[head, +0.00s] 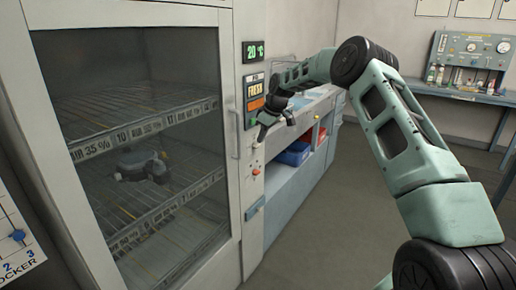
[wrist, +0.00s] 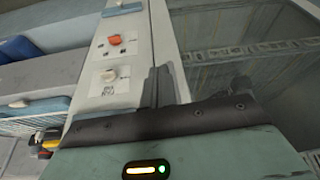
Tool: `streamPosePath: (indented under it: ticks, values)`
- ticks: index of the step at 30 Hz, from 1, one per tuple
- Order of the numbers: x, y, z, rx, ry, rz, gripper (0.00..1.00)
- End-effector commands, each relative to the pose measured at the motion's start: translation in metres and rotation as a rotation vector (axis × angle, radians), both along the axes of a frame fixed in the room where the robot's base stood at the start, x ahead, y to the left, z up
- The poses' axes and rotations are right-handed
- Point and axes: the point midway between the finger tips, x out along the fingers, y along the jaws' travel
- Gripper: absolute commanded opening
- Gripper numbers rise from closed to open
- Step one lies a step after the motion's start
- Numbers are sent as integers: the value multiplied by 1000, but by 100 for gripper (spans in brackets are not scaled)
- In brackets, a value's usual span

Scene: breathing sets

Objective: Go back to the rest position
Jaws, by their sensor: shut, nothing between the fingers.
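My gripper (head: 262,132) is at the end of my outstretched arm, in front of the control strip on the right side of a glass-fronted cabinet (head: 236,200). Its fingers (wrist: 162,86) are shut with nothing between them. In the wrist view they stand in front of the cabinet's pale edge, beside the dark glass. I cannot tell whether they touch the cabinet. The cabinet door looks shut. A grey object (head: 140,165) shows behind the glass on the middle shelf, too dim to identify.
The strip carries a green 20 °C display (head: 253,52), a FRESH sign (head: 254,90) and an orange knob (wrist: 114,39). A counter with a blue bin (head: 293,153) stands beyond. A bench with a gauge panel (head: 470,50) is at back right. The floor (head: 330,230) between is clear.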

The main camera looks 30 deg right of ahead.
Motion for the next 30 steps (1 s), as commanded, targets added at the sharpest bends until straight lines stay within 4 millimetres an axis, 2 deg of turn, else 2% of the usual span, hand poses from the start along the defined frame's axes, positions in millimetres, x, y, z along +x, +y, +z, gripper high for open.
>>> streamPosePath:
  ticks: [6,14,17,20,23,24,26,27,29,30]
  values:
    - [-8,-6,23,0,0,-1,0]
    - [-10,-7,28,1,2,-1,0]
    - [-11,10,32,2,7,12,0]
    - [-19,53,40,6,23,40,0]
    - [-39,116,50,10,52,77,0]
    - [-50,143,54,11,65,91,0]
    - [-71,181,59,9,87,110,0]
    - [-87,206,62,7,101,121,0]
    - [-114,240,65,3,123,136,0]
    - [-134,262,67,-2,137,146,0]
